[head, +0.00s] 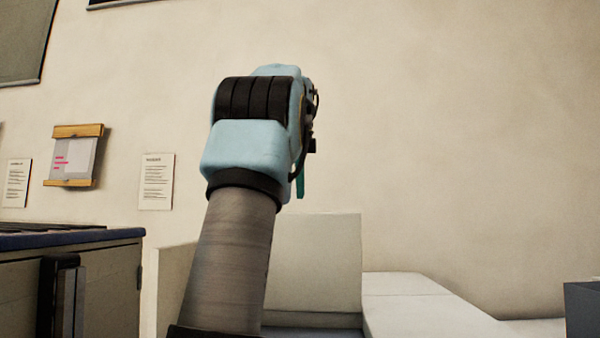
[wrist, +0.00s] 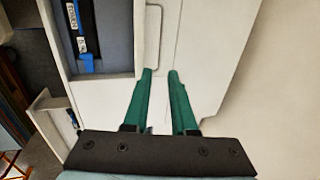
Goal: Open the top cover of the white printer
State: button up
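The white printer (head: 415,310) shows low in the head view, partly behind my arm. A pale flat panel (head: 325,262) stands upright at its left; it looks like a raised cover, but I cannot be sure. In the wrist view, the printer's white surface (wrist: 205,50) lies beyond my fingers, with a thin handle-like outline (wrist: 153,40) and a blue-grey recess (wrist: 105,25) holding labels and blue parts. My gripper (wrist: 160,74) has its two green fingers a little apart, with nothing between them. Contact with the printer cannot be told. In the head view, my wrist hides most of the fingers.
A dark-topped cabinet (head: 100,285) stands at the left. A dark grey box (head: 583,308) is at the right edge. Paper notices (head: 156,182) and a wooden-edged holder (head: 75,158) hang on the beige wall. The wall area above the printer is clear.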

jog(key=shift+v, duration=2.4)
